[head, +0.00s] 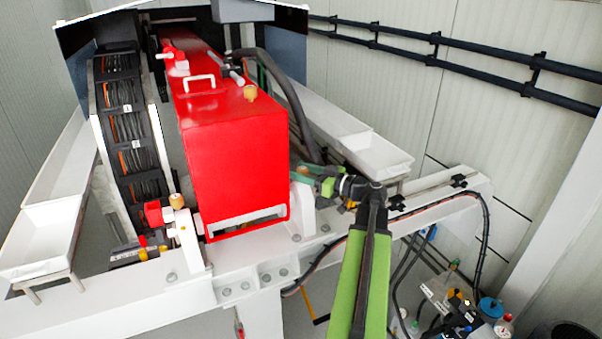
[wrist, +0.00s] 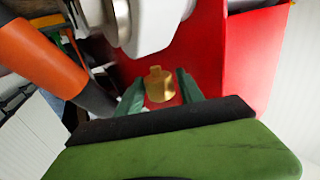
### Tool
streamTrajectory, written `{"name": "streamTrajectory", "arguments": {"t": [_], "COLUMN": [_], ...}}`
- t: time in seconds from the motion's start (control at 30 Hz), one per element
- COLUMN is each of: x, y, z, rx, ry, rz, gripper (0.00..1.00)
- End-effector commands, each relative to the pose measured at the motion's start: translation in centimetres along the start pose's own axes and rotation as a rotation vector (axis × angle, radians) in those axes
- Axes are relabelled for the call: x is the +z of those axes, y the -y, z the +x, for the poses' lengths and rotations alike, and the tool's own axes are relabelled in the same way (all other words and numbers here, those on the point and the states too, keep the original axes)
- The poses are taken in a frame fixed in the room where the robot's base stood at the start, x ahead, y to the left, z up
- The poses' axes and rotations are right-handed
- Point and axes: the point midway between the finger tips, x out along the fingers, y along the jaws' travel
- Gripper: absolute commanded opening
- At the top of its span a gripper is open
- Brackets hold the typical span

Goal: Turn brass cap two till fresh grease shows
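A brass cap (wrist: 159,86) shows in the wrist view between the two green fingertips of my gripper (wrist: 160,91). The fingers stand apart, one on each side of it; I cannot tell whether they touch it. In the head view my gripper (head: 318,179) is at the right side of the red pump housing, and I cannot make out the cap there. Two other brass caps show in the head view: one on top of the housing (head: 250,92), one on a white fitting at the front left (head: 177,200). I read no numbers on the caps and see no grease.
The red housing (head: 238,160) stands close to my gripper. A thick dark hose (head: 292,105) runs behind it. White trays (head: 378,154) flank the pump. Bottles and cans (head: 490,308) stand on the floor at the lower right. Black pipes (head: 470,50) line the wall.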

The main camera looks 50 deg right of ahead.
Motion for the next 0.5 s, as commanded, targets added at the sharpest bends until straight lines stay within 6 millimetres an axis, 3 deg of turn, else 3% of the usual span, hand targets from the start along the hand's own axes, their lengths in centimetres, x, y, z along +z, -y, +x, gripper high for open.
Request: {"name": "streamTrajectory", "arguments": {"t": [0.03, 0.3, 0.5], "x": [0.0, 0.0, -0.01], "y": [-0.01, -0.05, 0.18], "z": [-0.02, -0.07, -0.08], "rx": [0.0, 0.001, 0.031], "ry": [0.0, 0.0, 0.0], "rz": [0.0, 0.0, 0.0], "gripper": [0.37, 0.01, 0.0]}}
